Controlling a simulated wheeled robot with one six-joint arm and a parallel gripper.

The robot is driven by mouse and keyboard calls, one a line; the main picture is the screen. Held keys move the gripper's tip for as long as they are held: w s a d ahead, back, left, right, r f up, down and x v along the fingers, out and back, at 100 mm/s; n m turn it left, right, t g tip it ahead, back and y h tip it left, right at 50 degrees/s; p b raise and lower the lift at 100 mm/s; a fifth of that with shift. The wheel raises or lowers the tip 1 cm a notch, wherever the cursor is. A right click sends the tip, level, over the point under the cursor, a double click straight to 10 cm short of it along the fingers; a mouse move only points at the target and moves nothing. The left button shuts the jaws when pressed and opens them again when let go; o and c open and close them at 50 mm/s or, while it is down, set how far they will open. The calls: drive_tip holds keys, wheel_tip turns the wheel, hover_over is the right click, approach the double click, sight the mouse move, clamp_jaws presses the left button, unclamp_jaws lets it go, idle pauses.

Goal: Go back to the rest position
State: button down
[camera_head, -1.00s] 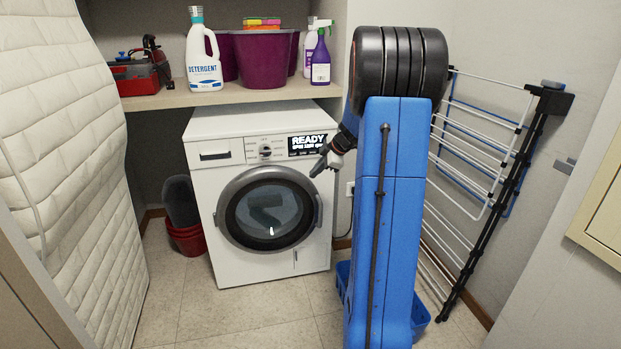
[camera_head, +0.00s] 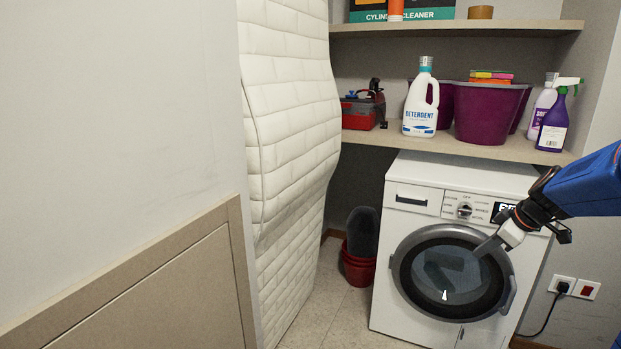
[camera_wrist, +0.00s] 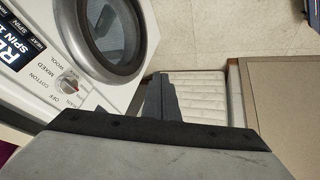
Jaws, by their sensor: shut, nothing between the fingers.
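My gripper (camera_head: 484,248) reaches in from the right in the head view, in front of the washing machine (camera_head: 412,318). Its fingers point down and left, across the upper right of the round door (camera_head: 445,275). It holds nothing. In the wrist view the dark fingers of my gripper (camera_wrist: 162,98) are together at the centre. The washing machine also shows there at the upper left, with its dial (camera_wrist: 70,86) and part of the display. The door is closed. I cannot tell from these views whether the fingers touch the machine.
A white quilted mattress (camera_head: 290,130) leans along the left wall. A shelf (camera_head: 470,146) above the machine holds a detergent bottle (camera_head: 421,105), purple tubs (camera_head: 490,110) and a purple spray bottle (camera_head: 553,125). Red buckets (camera_head: 358,266) stand left of the machine. Some floor (camera_head: 325,315) is clear.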

drive_tip(key=s+a+r+m, duration=0.1)
drive_tip(key=s+a+m, duration=0.1)
drive_tip(key=s+a, duration=0.6)
drive_tip(key=s+a+f+m+h, duration=0.1)
drive_tip(key=s+a+m, duration=0.2)
drive_tip(key=s, duration=0.7)
drive_tip(key=s+a+f+m+g+h, duration=0.1)
drive_tip(key=s+a+f+m, duration=0.1)
drive_tip(key=s+a, duration=0.5)
drive_tip(key=s+m, duration=0.1)
drive_tip(key=s, duration=0.2)
drive_tip(key=shift+s+a+f+m, duration=0.2)
drive_tip(key=shift+s+f+m, duration=0.1)
